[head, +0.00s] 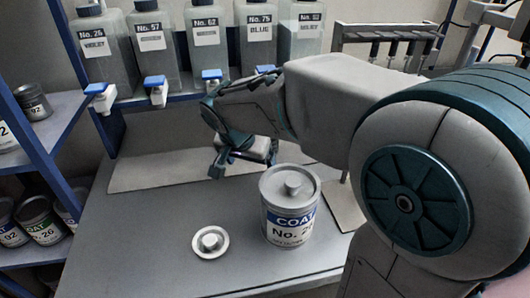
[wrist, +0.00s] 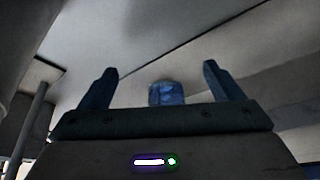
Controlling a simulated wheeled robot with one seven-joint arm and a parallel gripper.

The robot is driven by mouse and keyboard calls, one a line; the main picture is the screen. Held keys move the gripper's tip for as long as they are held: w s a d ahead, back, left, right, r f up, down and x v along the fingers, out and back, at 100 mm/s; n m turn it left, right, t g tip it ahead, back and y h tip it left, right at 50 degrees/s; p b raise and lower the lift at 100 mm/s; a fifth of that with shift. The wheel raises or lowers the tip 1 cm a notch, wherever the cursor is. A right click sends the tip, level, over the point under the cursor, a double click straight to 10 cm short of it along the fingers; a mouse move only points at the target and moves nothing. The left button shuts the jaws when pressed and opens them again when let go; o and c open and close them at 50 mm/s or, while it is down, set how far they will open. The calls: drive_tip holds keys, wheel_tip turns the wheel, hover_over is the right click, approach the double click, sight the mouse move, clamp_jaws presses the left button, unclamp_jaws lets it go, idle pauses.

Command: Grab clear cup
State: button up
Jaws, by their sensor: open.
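A small bluish, see-through object that looks like the clear cup (wrist: 167,93) shows in the wrist view, between the two fingers in the picture and partly hidden by the gripper body. I cannot tell how far beyond the fingers it is. I cannot make out the cup in the head view, where my arm and gripper cover part of the bench. My gripper (wrist: 159,70) is open, with a finger on each side and clear gaps to the cup. In the head view my gripper (head: 243,160) is low over the bench, behind the large paint can.
A grey can labelled COAT (head: 291,208) stands close in front of my gripper. A round lid with a knob (head: 210,242) lies left of it on the grey bench (head: 130,240). Labelled bottles with taps (head: 206,40) line the back shelf. Blue shelving (head: 45,150) with cans stands left.

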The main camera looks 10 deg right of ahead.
drive_tip(key=shift+w+a+f, duration=0.15)
drive_tip(key=shift+w+f, duration=0.1)
drive_tip(key=shift+f, duration=0.1)
drive_tip(key=shift+w+d, duration=0.2)
drive_tip(key=shift+w, duration=0.1)
drive_tip(key=w+d, duration=0.2)
drive_tip(key=w, duration=0.1)
drive_tip(key=w+d, duration=0.1)
drive_tip(key=w, duration=0.1)
drive_tip(key=shift+w+d+r+p, duration=0.1)
drive_tip(key=shift+w+d+p, duration=0.15)
drive_tip(key=shift+d+p, duration=0.1)
drive_tip(key=w+d, duration=0.1)
drive_tip(key=w, duration=0.1)
drive_tip(key=w+d, duration=0.1)
drive_tip(key=w, duration=0.1)
drive_tip(key=shift+d, duration=0.4)
drive_tip(key=shift+w+f, duration=0.1)
drive_tip(key=shift+f, duration=0.5)
drive_tip(key=c, duration=1.2)
